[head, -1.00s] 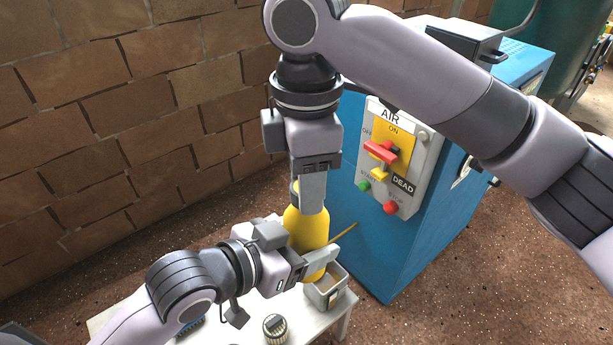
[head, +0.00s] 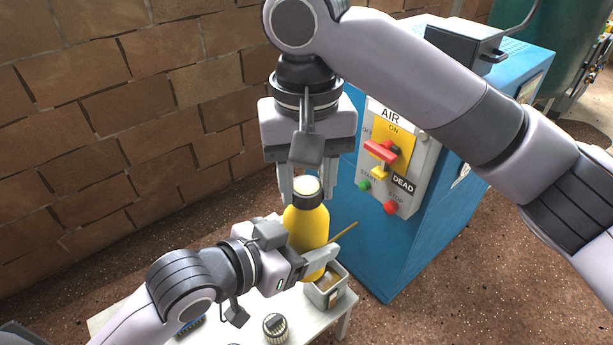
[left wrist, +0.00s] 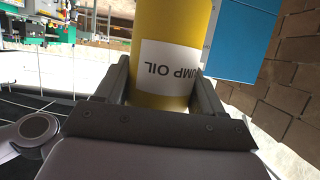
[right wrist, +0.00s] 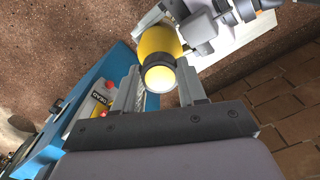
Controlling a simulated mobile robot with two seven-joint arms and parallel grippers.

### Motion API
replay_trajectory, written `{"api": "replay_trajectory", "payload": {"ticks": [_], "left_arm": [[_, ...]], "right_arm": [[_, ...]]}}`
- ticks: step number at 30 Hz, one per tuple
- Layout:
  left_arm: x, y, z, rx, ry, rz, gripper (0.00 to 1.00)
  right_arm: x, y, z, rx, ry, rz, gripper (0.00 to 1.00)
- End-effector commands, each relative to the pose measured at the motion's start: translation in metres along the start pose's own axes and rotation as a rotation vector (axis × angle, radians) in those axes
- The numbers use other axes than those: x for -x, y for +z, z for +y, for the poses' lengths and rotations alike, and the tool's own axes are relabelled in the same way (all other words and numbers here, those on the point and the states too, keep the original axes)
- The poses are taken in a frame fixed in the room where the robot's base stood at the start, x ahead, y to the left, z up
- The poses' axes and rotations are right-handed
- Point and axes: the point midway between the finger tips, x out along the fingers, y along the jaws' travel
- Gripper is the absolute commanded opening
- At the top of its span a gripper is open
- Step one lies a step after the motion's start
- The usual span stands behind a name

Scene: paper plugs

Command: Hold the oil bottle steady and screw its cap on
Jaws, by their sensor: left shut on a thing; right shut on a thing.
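The yellow oil bottle (head: 306,228) stands upright near the table's back edge. My left gripper (head: 320,260) is shut around its body from the left. The left wrist view shows the bottle (left wrist: 172,40) between both fingers, its white label upside down. My right gripper (head: 306,185) points down from above and is shut on the cap. The right wrist view shows the cap (right wrist: 160,76) between the fingers; the thread beneath it is hidden.
A white table (head: 298,328) carries a small grey bin (head: 328,292) right of the bottle and a ribbed round part (head: 275,328) at the front. A blue machine (head: 370,235) with an AIR switch panel stands close at right. A brick wall (head: 120,130) is behind.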

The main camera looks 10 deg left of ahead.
Motion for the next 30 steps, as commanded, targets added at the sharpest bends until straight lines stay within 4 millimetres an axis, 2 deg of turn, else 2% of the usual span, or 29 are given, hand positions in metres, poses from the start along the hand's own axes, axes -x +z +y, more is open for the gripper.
{"api": "replay_trajectory", "payload": {"ticks": [3,7,8,10,11,22,26,30], "left_arm": [[0.0,0.0,0.0,0.0,-0.001,0.0,0.0],[0.0,0.0,0.0,0.0,-0.001,0.0,0.0],[0.0,0.0,0.0,0.0,-0.001,0.0,0.0],[0.0,0.0,0.0,0.0,-0.001,0.0,0.0],[0.0,0.0,0.0,0.0,-0.001,0.0,0.0],[0.0,0.0,0.0,0.0,0.0,0.001,0.0],[0.0,0.0,0.0,0.0,0.0,0.001,0.0],[0.0,0.0,0.0,0.0,0.0,0.001,0.0]], "right_arm": [[0.0,0.0,0.0,-0.147,0.0,-0.001,0.04],[0.0,0.0,0.0,-0.135,0.0,-0.001,0.04],[0.0,0.0,0.0,-0.134,0.0,-0.001,0.44],[0.0,0.0,0.0,-0.134,0.0,-0.001,0.67],[0.0,0.0,0.0,-0.133,0.0,-0.001,0.71],[0.004,0.0,0.0,-0.132,0.001,0.002,0.71],[0.018,-0.001,0.0,-0.133,0.002,0.004,0.71],[0.04,-0.001,0.0,-0.134,0.003,0.005,0.71]]}}
